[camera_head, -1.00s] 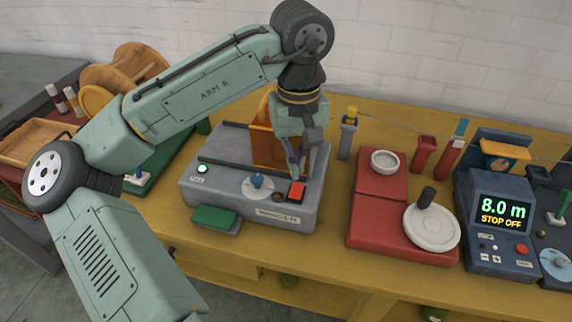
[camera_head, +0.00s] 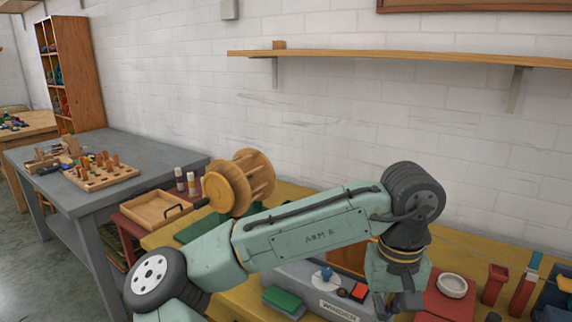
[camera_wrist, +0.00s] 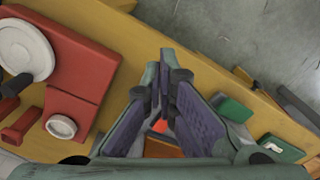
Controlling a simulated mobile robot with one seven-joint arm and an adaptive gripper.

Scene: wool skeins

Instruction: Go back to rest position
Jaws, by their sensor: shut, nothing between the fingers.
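My gripper (camera_head: 388,304) hangs at the lower right of the head view, over the yellow bench by the grey winder machine (camera_head: 315,278). Its fingertips are partly cut off by the bottom edge there. In the wrist view my gripper (camera_wrist: 168,82) has its fingers drawn together with nothing between them. The machine's red button (camera_head: 360,291) shows just left of the gripper in the head view, and an orange-red patch shows between the finger bases in the wrist view. I cannot tell the gap between fingertips and machine.
A red unit with a white bowl (camera_head: 452,285) stands right of my gripper. A wooden spool (camera_head: 228,187) and wooden tray (camera_head: 160,208) are at left. A grey table (camera_head: 68,185) holds a pegboard. A wall shelf (camera_head: 400,57) runs above; space below it is clear.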

